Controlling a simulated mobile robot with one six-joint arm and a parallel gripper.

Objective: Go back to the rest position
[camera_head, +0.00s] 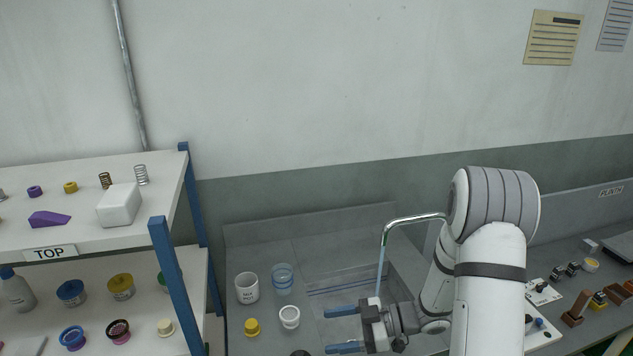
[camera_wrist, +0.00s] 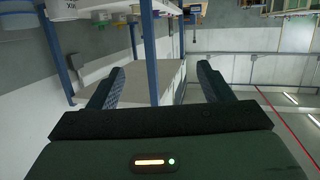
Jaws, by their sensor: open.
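My gripper (camera_head: 343,329) is open and empty in the head view, its two blue fingers pointing left above the sink counter. My white arm reaches down to it from the right. In the wrist view my gripper (camera_wrist: 155,85) shows its two fingers spread wide with nothing between them. Beyond the fingers the wrist view shows shelving with blue posts and open room. A white cup (camera_head: 289,317) and a yellow piece (camera_head: 252,327) stand to the left of the fingers, apart from them.
A chrome tap (camera_head: 412,219) rises close behind my gripper at the sink (camera_head: 350,281). A white mug (camera_head: 247,288) and a clear glass (camera_head: 283,278) stand on the counter. The shelf unit with blue posts (camera_head: 175,285) is at the left, holding small items and jars.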

